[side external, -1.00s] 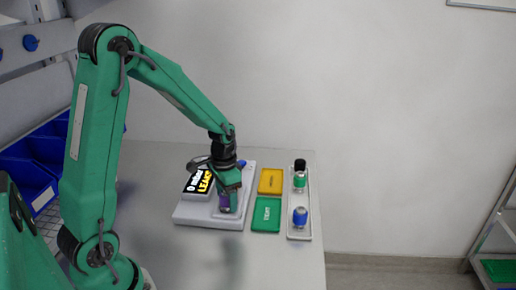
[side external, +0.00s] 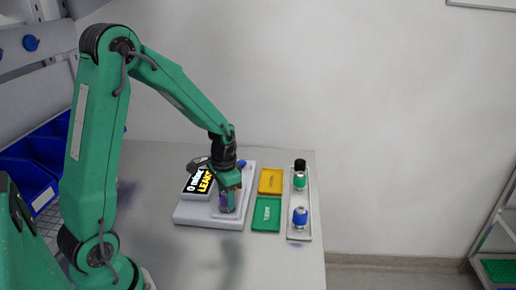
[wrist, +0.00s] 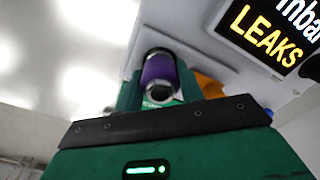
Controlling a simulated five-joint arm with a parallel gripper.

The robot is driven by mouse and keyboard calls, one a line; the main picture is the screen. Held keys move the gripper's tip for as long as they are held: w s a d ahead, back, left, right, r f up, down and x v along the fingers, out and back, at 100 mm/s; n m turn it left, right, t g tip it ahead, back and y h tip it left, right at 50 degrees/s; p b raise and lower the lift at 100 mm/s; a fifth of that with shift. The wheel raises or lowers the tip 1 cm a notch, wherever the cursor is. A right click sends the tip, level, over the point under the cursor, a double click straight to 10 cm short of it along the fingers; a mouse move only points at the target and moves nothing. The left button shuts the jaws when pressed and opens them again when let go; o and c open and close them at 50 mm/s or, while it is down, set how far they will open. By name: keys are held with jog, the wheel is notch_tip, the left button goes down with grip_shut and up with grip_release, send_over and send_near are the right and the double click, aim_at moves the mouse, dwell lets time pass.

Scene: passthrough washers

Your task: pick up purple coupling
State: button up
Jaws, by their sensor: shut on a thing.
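The purple coupling (wrist: 158,70) shows between my gripper's two green fingers in the wrist view, with a metal ring at its near end. In the side view the coupling (side external: 227,201) stands on the grey tester base (side external: 190,216), partly covered by my gripper. My gripper (side external: 228,190) is shut on the coupling from above. I cannot tell whether the coupling touches the base or is just above it. The tester's display (side external: 199,183) reads "LEAKS" in yellow; it also shows in the wrist view (wrist: 268,32).
Right of the tester lie a yellow tray (side external: 271,181) and a green tray (side external: 266,214). Beyond them a narrow pale rack (side external: 300,235) holds a black-topped, a green (side external: 299,181) and a blue coupling (side external: 300,217). Blue bins (side external: 28,170) stand at left. The front table is clear.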

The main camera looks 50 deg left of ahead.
jog(key=shift+r, duration=0.15)
jog(key=shift+r, duration=0.8)
notch_tip(320, 180, up, 2)
jog(key=shift+r, duration=0.25)
jog(key=s+d+r, duration=0.3)
jog(key=d+r, duration=0.3)
jog(key=d, duration=0.5)
jog(key=shift+d+r, duration=0.15)
jog(key=shift+r, duration=0.2)
jog(key=w+a+f+m, duration=0.1)
jog(key=w+a, duration=0.1)
jog(key=w, duration=0.8)
jog(key=w+a+f+m, duration=0.1)
jog(key=w+a+m, duration=0.1)
jog(key=w, duration=0.9)
jog(key=shift+w+a+f, duration=0.25)
jog(key=shift+a+f, duration=0.1)
jog(key=shift+a, duration=0.45)
